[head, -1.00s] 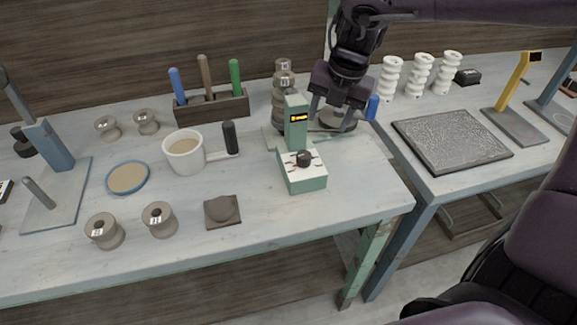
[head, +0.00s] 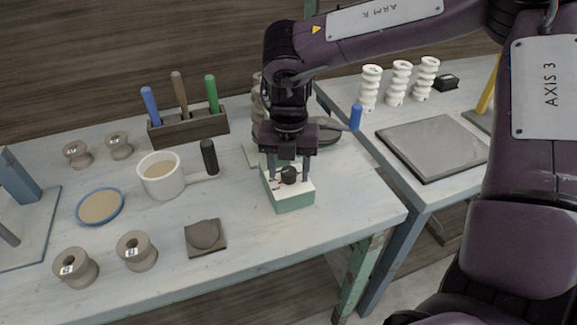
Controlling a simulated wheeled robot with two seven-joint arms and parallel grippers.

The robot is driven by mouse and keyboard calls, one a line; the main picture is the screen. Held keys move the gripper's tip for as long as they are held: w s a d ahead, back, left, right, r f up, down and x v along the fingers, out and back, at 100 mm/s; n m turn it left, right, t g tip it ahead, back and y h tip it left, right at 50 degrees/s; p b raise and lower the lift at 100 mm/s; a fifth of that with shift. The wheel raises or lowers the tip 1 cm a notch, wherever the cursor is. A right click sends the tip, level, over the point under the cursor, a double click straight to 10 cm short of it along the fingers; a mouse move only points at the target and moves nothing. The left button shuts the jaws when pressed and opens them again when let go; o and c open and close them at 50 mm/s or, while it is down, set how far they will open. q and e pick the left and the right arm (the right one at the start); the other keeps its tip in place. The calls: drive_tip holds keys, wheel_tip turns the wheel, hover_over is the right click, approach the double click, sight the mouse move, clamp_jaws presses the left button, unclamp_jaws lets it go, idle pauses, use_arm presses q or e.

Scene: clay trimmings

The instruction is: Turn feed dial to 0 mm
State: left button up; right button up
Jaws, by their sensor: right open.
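The feed dial, a black knob (head: 289,173), sits on the white top of a green control box (head: 293,202) near the middle of the bench. My right gripper (head: 289,176) points down over the box, with its two fingers spread to either side of the knob. I cannot tell whether the fingers touch it. The dial's pointer and scale marks are too small or covered to read. The green post with the display behind the box is hidden by my right gripper. My left gripper does not show.
A white handled pot (head: 160,187) and several grey spools (head: 137,251) stand to the left. A tool rack (head: 190,128) is behind. A blue-handled tool (head: 355,117) lies near the bench's right edge. White twisted pieces (head: 370,88) stand on the right bench.

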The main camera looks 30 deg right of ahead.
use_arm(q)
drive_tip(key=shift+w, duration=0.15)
use_arm(e)
drive_tip(key=c, duration=1)
drive_tip(key=shift+o, duration=0.2)
drive_tip(key=shift+f+n+b, duration=0.1)
drive_tip(key=shift+n+b, duration=0.4)
drive_tip(key=shift+n, duration=1.1)
drive_tip(key=o, duration=0.8)
drive_tip(key=shift+o, duration=0.8)
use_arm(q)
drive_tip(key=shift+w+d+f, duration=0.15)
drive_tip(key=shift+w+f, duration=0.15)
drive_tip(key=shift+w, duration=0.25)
